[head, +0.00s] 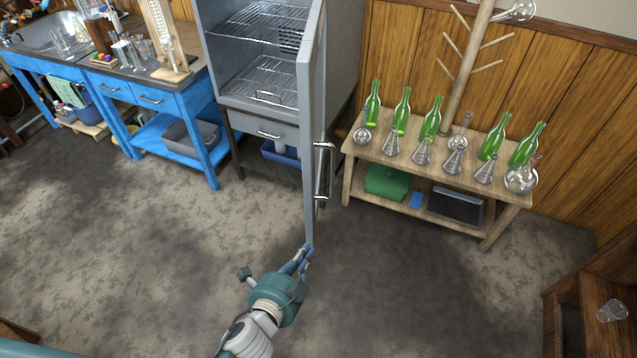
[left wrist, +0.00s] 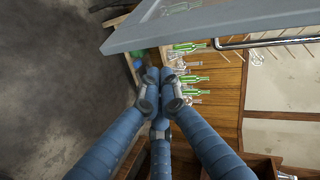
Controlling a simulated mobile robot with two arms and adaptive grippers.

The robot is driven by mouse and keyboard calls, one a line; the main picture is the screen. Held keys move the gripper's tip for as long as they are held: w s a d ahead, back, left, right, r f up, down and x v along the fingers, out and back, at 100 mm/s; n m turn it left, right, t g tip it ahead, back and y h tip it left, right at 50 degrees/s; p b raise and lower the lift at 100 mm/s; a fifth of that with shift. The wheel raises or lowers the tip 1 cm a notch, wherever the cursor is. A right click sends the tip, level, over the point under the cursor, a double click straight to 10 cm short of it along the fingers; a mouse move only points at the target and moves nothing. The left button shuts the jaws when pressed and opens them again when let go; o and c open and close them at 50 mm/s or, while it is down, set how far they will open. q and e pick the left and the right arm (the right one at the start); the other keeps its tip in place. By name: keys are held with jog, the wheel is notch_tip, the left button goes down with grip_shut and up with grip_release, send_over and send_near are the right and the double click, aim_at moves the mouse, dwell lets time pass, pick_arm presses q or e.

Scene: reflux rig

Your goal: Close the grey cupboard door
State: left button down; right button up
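The grey cupboard (head: 340,60) stands at the back centre. Its grey door (head: 312,130) is wide open, swung out towards me and seen nearly edge-on, with a metal bar handle (head: 328,172) on its right face. In the left wrist view the door (left wrist: 200,28) crosses the top, with its handle (left wrist: 265,42) at the right. My left gripper (head: 305,252) is at the door's near lower end in the head view; contact cannot be told. Its blue fingers (left wrist: 160,76) are drawn together at the tips with nothing seen between them. My right gripper is not in view.
Wire shelves (head: 268,80) show inside the cupboard, above a drawer (head: 265,128). A wooden bench (head: 400,160) with green bottles and flasks stands right of the door. Blue benches (head: 195,120) stand left. The floor (head: 130,240) left of the door is clear.

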pick_arm(q)
jog(key=d+r+m+t+h+b, duration=0.2)
jog(key=d+r+m+t, duration=0.15)
jog(key=r, duration=1.45)
jog(key=w+p, duration=0.3)
jog(key=w, duration=0.5)
jog(key=shift+w+a+r+p, duration=0.35)
jog(key=shift+a+r+p, duration=0.05)
jog(key=shift+a+r, duration=0.05)
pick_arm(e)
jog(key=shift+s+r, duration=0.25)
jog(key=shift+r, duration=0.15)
pick_arm(q)
jog(key=shift+t, duration=0.25)
